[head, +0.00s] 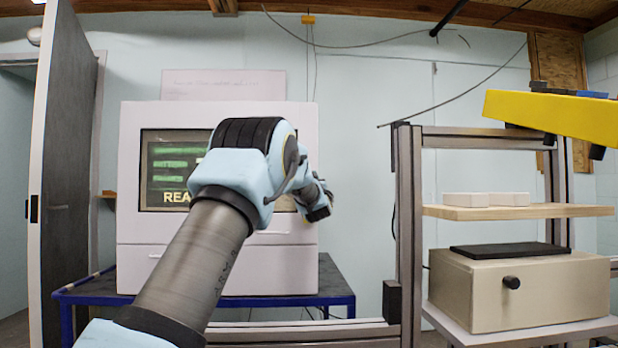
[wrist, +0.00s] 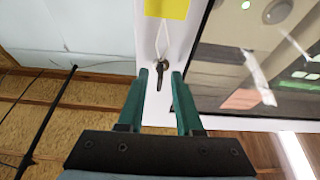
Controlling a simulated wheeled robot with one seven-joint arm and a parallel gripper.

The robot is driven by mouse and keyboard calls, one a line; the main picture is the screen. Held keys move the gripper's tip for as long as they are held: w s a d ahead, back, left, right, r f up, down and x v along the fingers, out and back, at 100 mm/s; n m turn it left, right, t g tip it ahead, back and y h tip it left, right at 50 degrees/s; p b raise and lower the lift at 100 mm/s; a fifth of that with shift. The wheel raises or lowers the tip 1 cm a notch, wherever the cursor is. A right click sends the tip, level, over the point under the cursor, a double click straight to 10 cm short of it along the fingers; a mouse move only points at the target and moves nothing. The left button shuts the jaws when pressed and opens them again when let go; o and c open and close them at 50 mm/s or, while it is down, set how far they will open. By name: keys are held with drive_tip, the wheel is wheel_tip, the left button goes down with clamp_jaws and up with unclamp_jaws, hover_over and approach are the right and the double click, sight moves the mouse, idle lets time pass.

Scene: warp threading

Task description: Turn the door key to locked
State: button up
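A dark key (wrist: 160,77) sits on the white front frame of the machine, beside its dark glass door (wrist: 255,65), in the wrist view. A yellow tag (wrist: 166,8) shows by the key, with a pale loop between them. My gripper (wrist: 160,74) is open, its two green fingers on either side of the key with small gaps. I cannot tell how deep the fingertips reach. In the head view my arm covers part of the white machine (head: 215,262) and its dark window (head: 172,160); the key is hidden there.
The machine stands on a blue table (head: 335,287). To the right a metal frame (head: 408,220) holds a wooden shelf (head: 520,211) with white blocks, above a beige box (head: 520,290). A yellow beam (head: 550,112) juts in at upper right. A grey door (head: 65,170) stands at left.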

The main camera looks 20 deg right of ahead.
drive_tip(key=b+v, duration=0.1)
drive_tip(key=v, duration=0.9)
drive_tip(key=shift+s+f+b, duration=0.2)
drive_tip(key=shift+s+b, duration=0.15)
